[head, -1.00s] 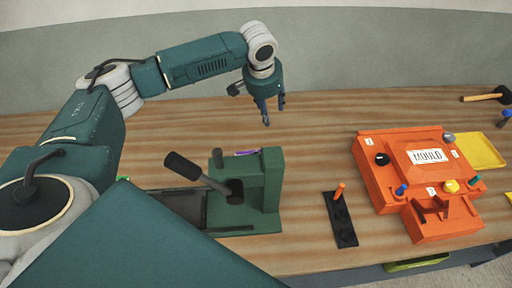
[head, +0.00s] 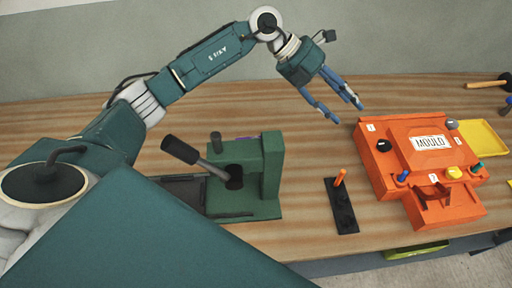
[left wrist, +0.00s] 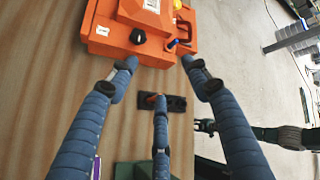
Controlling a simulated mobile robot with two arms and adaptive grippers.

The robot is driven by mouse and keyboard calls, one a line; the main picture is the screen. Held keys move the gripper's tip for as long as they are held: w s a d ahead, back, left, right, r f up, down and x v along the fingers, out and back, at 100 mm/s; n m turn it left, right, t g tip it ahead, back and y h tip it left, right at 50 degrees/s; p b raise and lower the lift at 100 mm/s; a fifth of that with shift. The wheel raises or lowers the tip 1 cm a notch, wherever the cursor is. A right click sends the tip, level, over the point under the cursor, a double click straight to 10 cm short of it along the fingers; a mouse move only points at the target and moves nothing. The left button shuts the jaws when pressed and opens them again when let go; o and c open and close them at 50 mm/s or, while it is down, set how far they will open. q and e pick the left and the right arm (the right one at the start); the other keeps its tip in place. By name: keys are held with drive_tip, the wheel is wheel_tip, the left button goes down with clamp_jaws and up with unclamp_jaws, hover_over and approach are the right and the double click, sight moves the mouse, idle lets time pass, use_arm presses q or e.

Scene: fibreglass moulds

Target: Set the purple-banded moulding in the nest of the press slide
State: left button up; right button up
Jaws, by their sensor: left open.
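A purple edge (head: 247,137), likely the purple-banded moulding, shows just behind the green press (head: 271,170); the rest is hidden. In the left wrist view a purple strip (left wrist: 96,168) shows at the bottom left edge. The press slide (head: 183,190) is a dark bed left of the press body, partly covered by my arm; I cannot make out its nest. My left gripper (head: 349,113) is open and empty, above the back of the table, right of the press and near the orange mould. What looks like my right gripper (left wrist: 205,127) is small and dark in the left wrist view.
The orange mould (head: 388,170) with coloured knobs stands at right, a yellow tray (head: 484,137) behind it. A black block (head: 345,217) with an orange pin lies between press and mould. A hammer (head: 487,85) lies at back right. Bare table lies behind the press.

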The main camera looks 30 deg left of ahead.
use_arm(q)
drive_tip(key=s+a+f+g+y, duration=0.1)
drive_tip(key=s+a+f+y, duration=0.1)
drive_tip(key=a+f, duration=0.3)
drive_tip(key=s+a+f+y+p, duration=0.1)
drive_tip(key=a+f+y, duration=0.3)
drive_tip(key=a, duration=0.4)
drive_tip(key=s+a+f+g+y, duration=0.1)
drive_tip(key=s+a+f+y, duration=0.1)
drive_tip(key=a+f, duration=0.5)
drive_tip(key=shift+s+a+g+y+p, duration=0.3)
drive_tip(key=shift+a+y, duration=0.05)
drive_tip(key=shift+y, duration=0.55)
drive_tip(key=f+p, duration=0.1)
drive_tip(key=f, duration=0.2)
drive_tip(key=f+p, duration=0.1)
drive_tip(key=shift+s+a+f+p, duration=0.15)
drive_tip(key=shift+s+a+p, duration=0.1)
drive_tip(key=shift+p, duration=0.1)
drive_tip(key=shift+f, duration=0.45)
drive_tip(key=shift+w, duration=0.1)
clamp_jaws()
